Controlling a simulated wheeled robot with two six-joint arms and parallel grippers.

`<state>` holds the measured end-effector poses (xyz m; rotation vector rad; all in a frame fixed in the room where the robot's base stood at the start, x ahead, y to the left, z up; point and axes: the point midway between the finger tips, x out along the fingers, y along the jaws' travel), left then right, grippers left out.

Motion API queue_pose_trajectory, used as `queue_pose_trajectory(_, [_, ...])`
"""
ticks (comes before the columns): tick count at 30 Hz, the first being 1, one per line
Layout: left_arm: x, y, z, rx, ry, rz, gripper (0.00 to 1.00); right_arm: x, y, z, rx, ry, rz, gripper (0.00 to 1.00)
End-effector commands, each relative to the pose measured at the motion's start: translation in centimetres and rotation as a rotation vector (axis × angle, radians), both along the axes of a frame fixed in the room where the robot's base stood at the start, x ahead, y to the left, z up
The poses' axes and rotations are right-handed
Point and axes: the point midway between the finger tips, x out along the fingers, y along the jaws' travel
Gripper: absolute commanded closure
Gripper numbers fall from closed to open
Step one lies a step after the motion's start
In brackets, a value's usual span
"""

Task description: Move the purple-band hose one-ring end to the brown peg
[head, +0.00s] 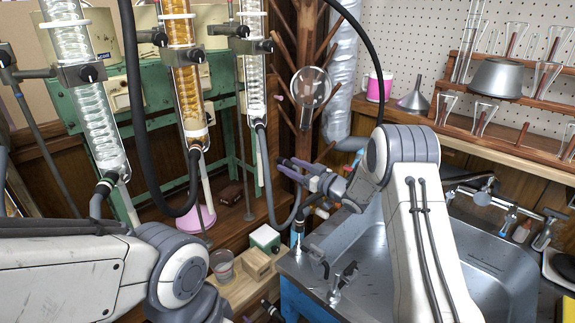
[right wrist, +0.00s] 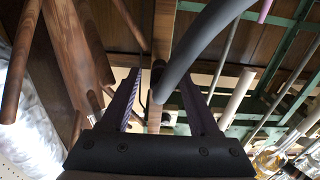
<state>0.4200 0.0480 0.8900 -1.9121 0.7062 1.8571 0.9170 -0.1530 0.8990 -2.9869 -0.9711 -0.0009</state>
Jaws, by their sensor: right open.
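A grey hose (head: 265,160) hangs in a loop from the third glass condenser, just left of my right gripper (head: 284,164). In the right wrist view the grey hose (right wrist: 203,42) crosses in front of a wooden strip and comes down between the fingertips. My right gripper (right wrist: 165,90) is open, its purple fingers on either side of the hose end, with no grip visible. I cannot make out a purple band or the end's ring. A wooden rack with several brown pegs (head: 305,60) stands behind; which peg is the brown one is unclear. My left gripper is out of view.
A thick black hose (head: 140,130) hangs around the middle condenser (head: 185,60). A metal sink (head: 480,255) lies at the right. A glass beaker (head: 222,265) and a wooden block (head: 256,264) stand on the front ledge.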

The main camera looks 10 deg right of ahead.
Motion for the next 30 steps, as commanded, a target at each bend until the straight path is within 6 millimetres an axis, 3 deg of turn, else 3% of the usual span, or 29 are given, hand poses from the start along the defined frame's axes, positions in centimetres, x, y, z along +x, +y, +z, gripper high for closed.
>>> queue_pose_trajectory(12, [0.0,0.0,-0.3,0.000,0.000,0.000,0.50,-6.1,-4.5,0.0,0.001,0.001,-0.004,0.38])
queue_pose_trajectory(19, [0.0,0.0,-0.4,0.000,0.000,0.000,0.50,-7.9,-5.6,0.1,-0.006,0.002,-0.003,0.38])
queue_pose_trajectory(23, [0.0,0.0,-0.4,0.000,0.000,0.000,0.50,-7.4,-3.8,0.5,-0.070,0.042,-0.034,0.38])
queue_pose_trajectory(26, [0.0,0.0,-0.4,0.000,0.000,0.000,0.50,-7.1,-0.9,1.0,-0.168,0.116,-0.090,0.38])
queue_pose_trajectory(30, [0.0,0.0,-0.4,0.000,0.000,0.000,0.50,-9.1,3.4,1.3,-0.317,0.271,-0.177,0.38])
